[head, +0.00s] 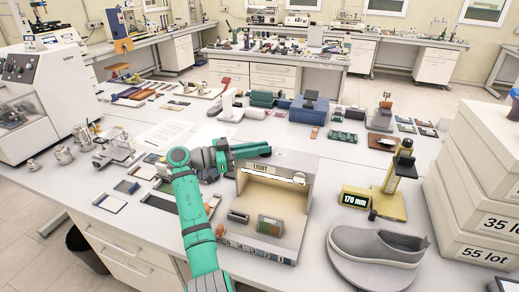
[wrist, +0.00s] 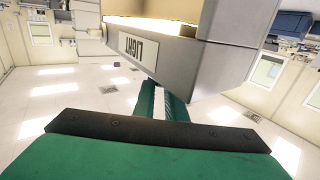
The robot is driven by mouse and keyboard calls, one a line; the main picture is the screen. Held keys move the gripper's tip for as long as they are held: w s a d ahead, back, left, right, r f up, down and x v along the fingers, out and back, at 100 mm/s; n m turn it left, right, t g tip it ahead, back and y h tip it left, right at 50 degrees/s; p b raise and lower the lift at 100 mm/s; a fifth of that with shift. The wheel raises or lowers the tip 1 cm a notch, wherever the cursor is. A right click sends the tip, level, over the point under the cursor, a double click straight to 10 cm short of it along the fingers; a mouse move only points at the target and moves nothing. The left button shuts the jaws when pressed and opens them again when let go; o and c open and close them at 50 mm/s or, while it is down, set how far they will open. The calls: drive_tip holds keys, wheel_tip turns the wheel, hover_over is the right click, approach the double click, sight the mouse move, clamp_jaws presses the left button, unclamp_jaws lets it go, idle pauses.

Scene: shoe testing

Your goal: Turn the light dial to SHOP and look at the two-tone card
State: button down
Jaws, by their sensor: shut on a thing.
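The light box (head: 300,175) stands on the bench, its open front lit from inside and a LIGHT label on its upper front edge. The label also shows upside down on the box (wrist: 190,60) in the wrist view. A small card (head: 270,226) with a green and a brownish part stands inside on the floor of the box. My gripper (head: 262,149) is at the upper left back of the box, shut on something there. Its green fingers (wrist: 165,103) run behind the box edge in the wrist view. The light dial and its setting are hidden.
Another small dark item (head: 238,216) lies in the box left of the card. A gauge reading 170 mm (head: 357,199) and a grey shoe (head: 378,246) on a round plate stand to the right. Stacked boxes (head: 480,190) fill the right edge. Flat trays (head: 165,200) lie left of my arm.

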drive_tip(key=shift+w+f+m+g, duration=0.1)
drive_tip(key=shift+m+g, duration=0.5)
drive_tip(key=shift+g, duration=0.5)
drive_tip(key=c, duration=1.8)
unclamp_jaws()
drive_tip(key=s+a, duration=0.2)
drive_tip(key=a, duration=0.8)
drive_tip(key=shift+a, duration=0.3)
drive_tip(key=shift+a, duration=0.1)
